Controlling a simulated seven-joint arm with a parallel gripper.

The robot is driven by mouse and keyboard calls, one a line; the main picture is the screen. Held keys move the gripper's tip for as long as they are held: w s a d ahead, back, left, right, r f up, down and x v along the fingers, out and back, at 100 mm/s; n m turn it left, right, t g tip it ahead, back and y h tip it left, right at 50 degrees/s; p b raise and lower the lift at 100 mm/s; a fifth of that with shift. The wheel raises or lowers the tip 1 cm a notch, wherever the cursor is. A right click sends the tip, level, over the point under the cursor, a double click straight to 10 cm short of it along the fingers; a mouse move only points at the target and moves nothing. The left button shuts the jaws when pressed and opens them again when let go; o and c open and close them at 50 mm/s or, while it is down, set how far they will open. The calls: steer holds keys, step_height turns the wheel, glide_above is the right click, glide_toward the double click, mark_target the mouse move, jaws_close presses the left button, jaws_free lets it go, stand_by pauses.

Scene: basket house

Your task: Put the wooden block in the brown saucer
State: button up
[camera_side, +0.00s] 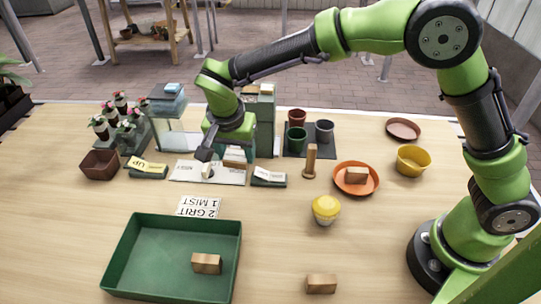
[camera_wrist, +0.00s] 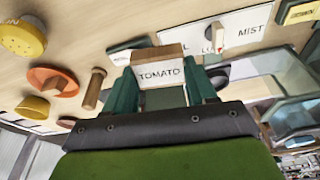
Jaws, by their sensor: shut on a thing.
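My gripper (camera_wrist: 162,88) is shut on a wooden block (camera_wrist: 158,52) with a white face reading "TOMATO". In the side view my gripper (camera_side: 222,150) is at the white labelled panel, with the held block (camera_side: 235,157) partly hidden. I cannot tell whether the block touches anything below. The brown saucer (camera_side: 403,128) lies at the back right and looks empty. Other wooden blocks are in the orange saucer (camera_side: 341,187), in the green tray (camera_side: 127,254) and on the front of the table (camera_side: 321,284).
A yellow bowl (camera_side: 412,161), a wooden peg (camera_side: 310,162) and a yellow-topped jar (camera_side: 326,209) stand right of my gripper. Small pots on a dark mat (camera_side: 293,151) stand behind the peg. A glass case (camera_side: 175,133) is at the back left.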

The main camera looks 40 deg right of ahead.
steer(key=s+d+r+n+g+y, duration=0.1)
steer(key=d+r+n+g, duration=0.3)
steer(key=d, duration=0.6)
steer(key=s+d+r+n+g+y, duration=0.1)
steer(key=d+r+n+g, duration=0.2)
steer(key=d+r+n, duration=0.5)
steer(key=s+d+f+n+h, duration=0.4)
steer(key=d+f, duration=0.1)
steer(key=d, duration=0.4)
steer(key=s+d+f+n+h, duration=0.3)
steer(key=s+d+f+h, duration=0.1)
steer(key=d, duration=0.5)
steer(key=s+d+f+n+h, duration=0.3)
steer(key=d+f+n+h, duration=0.15)
steer(key=d, duration=0.55)
steer(key=n+t+h, duration=0.3)
steer(key=n+t, duration=0.2)
glide_toward(392, 124)
steer(key=shift+s+d+r, duration=0.35)
steer(key=shift+d+r, duration=0.05)
steer(key=shift+d, duration=0.3)
steer(key=shift+s+d+r, duration=0.35)
steer(key=shift+s+d, duration=0.05)
steer(key=shift+d, duration=0.25)
steer(key=shift+s+d+r, duration=0.35)
steer(key=shift+d+r, duration=0.05)
steer(key=shift+d, duration=0.3)
steer(key=shift+f, duration=0.1)
